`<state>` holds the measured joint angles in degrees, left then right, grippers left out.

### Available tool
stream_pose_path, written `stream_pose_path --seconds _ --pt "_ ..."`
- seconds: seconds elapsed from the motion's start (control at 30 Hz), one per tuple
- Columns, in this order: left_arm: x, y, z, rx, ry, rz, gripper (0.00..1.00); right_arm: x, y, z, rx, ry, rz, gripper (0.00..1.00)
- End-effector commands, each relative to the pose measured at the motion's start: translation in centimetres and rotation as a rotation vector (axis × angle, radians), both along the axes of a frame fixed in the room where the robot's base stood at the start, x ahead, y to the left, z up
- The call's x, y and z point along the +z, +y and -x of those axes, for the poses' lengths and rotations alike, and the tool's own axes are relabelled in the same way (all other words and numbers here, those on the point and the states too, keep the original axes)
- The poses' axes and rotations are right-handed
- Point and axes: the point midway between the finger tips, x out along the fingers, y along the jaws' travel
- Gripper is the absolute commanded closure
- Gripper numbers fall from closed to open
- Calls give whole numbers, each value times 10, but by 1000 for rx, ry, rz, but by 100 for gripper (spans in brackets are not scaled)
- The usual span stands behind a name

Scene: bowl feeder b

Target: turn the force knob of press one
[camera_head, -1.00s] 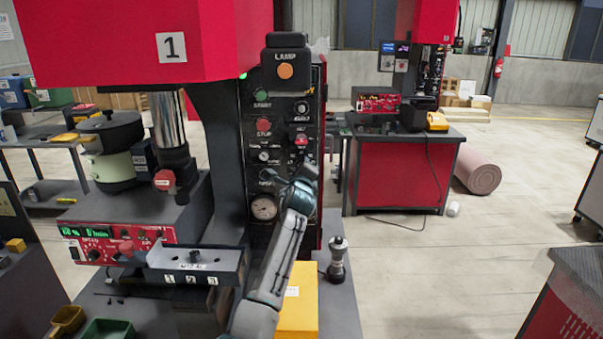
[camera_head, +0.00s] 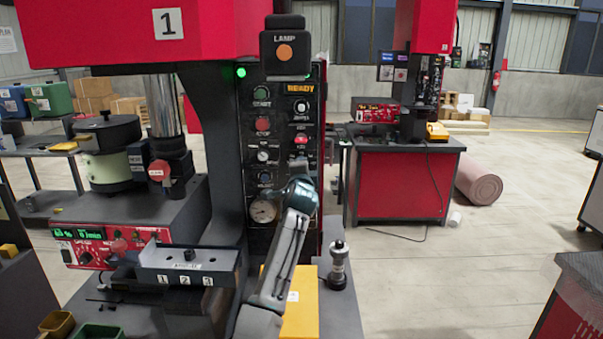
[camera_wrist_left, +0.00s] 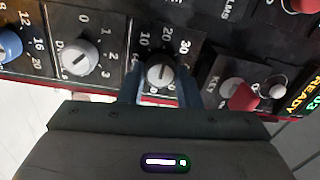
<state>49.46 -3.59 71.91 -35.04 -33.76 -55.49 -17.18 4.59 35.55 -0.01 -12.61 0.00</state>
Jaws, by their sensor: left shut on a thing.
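Press one (camera_head: 226,110) stands left of centre in the head view, with a black control panel (camera_head: 283,105) of buttons, knobs and a gauge. My left gripper (camera_head: 299,172) is at the right column of this panel, below the red key switch. In the left wrist view its two fingers (camera_wrist_left: 160,80) stand on either side of a grey knob (camera_wrist_left: 160,74) with a scale reading 10, 20, 30. The gripper is shut on this knob. Its name label is hidden, and my gripper covers the knob in the head view. My right gripper is not in view.
In the wrist view a white knob (camera_wrist_left: 80,57) lies left of the held one, a blue knob (camera_wrist_left: 8,45) further left, and the red key switch (camera_wrist_left: 242,97) to the right.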

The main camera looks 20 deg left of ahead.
Motion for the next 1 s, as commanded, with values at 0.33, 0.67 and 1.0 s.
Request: stream_pose_path --seconds 0.33,0.67,1.0 --pt "-2 0 0 0 -5 29 92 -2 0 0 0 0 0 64" --pt "-2 0 0 0 -5 28 50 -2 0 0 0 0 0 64" --pt "-1 -1 1 0 -7 27 48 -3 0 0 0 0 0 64"
